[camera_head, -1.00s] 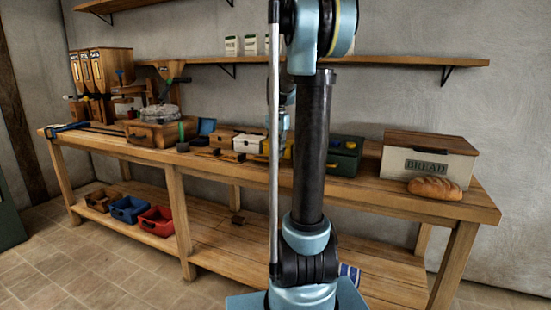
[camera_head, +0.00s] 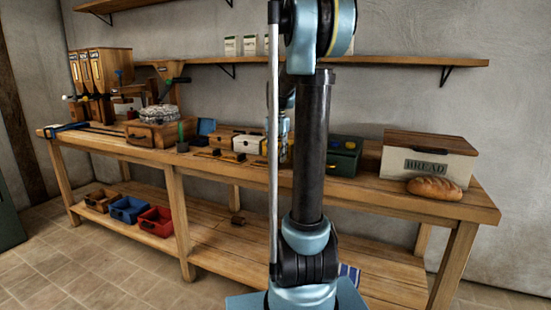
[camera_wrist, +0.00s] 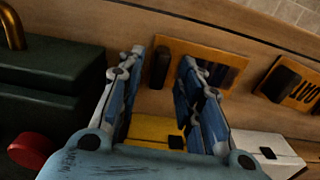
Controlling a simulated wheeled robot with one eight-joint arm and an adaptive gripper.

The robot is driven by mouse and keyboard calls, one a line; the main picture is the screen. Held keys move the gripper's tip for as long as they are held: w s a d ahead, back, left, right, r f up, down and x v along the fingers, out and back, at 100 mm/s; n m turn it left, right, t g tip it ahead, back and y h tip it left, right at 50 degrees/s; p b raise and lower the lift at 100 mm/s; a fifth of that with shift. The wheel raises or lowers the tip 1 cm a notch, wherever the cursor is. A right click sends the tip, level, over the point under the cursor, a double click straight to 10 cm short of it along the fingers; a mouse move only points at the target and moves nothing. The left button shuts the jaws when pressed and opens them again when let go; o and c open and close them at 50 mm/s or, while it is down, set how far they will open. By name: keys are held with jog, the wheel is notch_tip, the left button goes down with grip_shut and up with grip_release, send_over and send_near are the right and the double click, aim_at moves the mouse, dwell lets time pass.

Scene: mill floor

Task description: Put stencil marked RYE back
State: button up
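A yellow-orange stencil plate (camera_wrist: 215,62) with an upright black knob (camera_wrist: 160,67) lies on the wooden bench in the wrist view. Its dark lettering is mostly behind a finger, so I cannot read it. My gripper (camera_wrist: 165,62) is open, with its fingertips on either side of the knob and gaps visible. A second plate (camera_wrist: 285,85) with a black knob lies to the right; its partly cut-off lettering looks like OAT. In the head view, my gripper is mostly hidden behind my column, and dark-knobbed plates (camera_head: 228,156) lie along the bench front.
A dark green box (camera_wrist: 50,85) stands left. The bread box (camera_head: 425,160) and loaf (camera_head: 435,188) stand at the bench's right. Coloured bins (camera_head: 127,209) sit on the lower shelf.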

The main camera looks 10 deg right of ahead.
notch_tip(320, 180, up, 11)
jog(key=s+a+f+n+t, duration=0.1)
jog(key=s+a+f+n, duration=0.1)
jog(key=s+f, duration=1)
jog(key=s+a+f+n+t, duration=0.1)
jog(key=s+f+n, duration=0.4)
jog(key=s+f, duration=0.8)
jog(key=s+a, duration=0.1)
jog(key=s, duration=0.6)
jog(key=shift+a+f, duration=0.15)
jog(key=shift+a, duration=0.05)
